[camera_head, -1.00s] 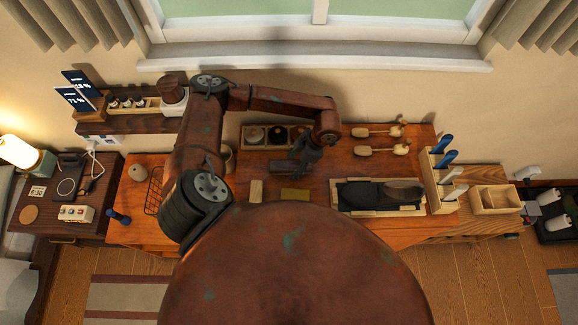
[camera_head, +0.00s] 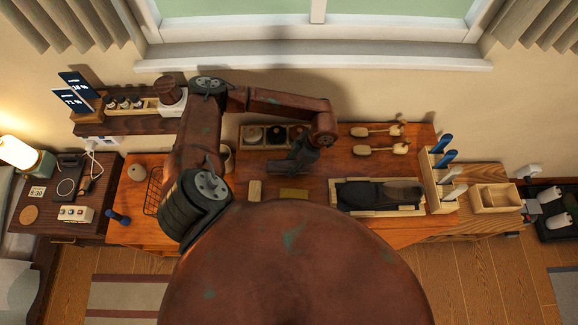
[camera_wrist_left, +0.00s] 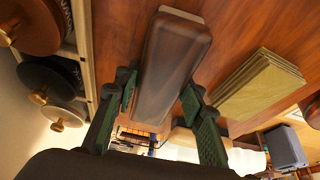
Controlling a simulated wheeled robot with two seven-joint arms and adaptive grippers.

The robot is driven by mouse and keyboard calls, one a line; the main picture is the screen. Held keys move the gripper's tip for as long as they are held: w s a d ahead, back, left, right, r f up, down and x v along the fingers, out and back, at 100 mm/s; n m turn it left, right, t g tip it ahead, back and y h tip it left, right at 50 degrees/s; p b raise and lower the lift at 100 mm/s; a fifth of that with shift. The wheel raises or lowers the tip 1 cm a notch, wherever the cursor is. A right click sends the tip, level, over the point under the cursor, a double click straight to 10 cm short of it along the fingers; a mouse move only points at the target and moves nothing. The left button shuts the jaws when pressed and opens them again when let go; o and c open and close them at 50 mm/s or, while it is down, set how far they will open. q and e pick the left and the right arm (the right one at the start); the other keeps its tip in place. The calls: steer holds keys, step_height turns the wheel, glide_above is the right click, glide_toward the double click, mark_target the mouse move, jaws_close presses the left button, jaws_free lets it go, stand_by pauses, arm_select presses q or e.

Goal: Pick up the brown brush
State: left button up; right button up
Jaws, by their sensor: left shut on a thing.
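The brown brush (camera_wrist_left: 174,66) is a long, dark wooden block with rounded edges in the left wrist view. A pale layer shows under its far end. My left gripper (camera_wrist_left: 160,97) is shut on it, with one green-black finger along each side. I cannot tell whether the brush touches the surface. My right gripper is not in view.
A tray of round-lidded jars (camera_head: 246,134) stands behind the gripper. An olive stack (camera_head: 294,194) and a pale block (camera_head: 255,190) lie in front. A shoe tray (camera_head: 345,211), two wooden shoe trees (camera_head: 375,150) and a brush holder (camera_head: 438,205) stand to the right.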

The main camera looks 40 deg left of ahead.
mark_target(288, 164)
arm_select(q)
steer(key=shift+r, duration=0.45)
step_height(288, 164, up, 2)
steer(key=shift+r+b, duration=0.1)
steer(key=shift+b, duration=0.45)
steer(key=s+d+r+b, duration=0.2)
steer(key=s+d+r, duration=0.6)
steer(key=d+r, duration=0.25)
steer(key=w+d+r+n+g+h+p, duration=0.25)
steer(key=w+d+n+h+p, duration=0.25)
steer(key=d+n+p, duration=0.35)
steer(key=w+d+f+n+t+h, duration=0.1)
steer(key=w+n, duration=0.1)
steer(key=w, duration=0.1)
steer(key=w+d+f+n+t+h, duration=0.1)
steer(key=w+d+n, duration=0.1)
steer(key=w+n, duration=0.1)
steer(key=w+d+f+n+t+h+p, duration=0.1)
steer(key=w+f+n+t, duration=0.1)
steer(key=w+n, duration=0.1)
steer(key=shift+d+h, duration=0.2)
steer(key=shift+h, duration=0.2)
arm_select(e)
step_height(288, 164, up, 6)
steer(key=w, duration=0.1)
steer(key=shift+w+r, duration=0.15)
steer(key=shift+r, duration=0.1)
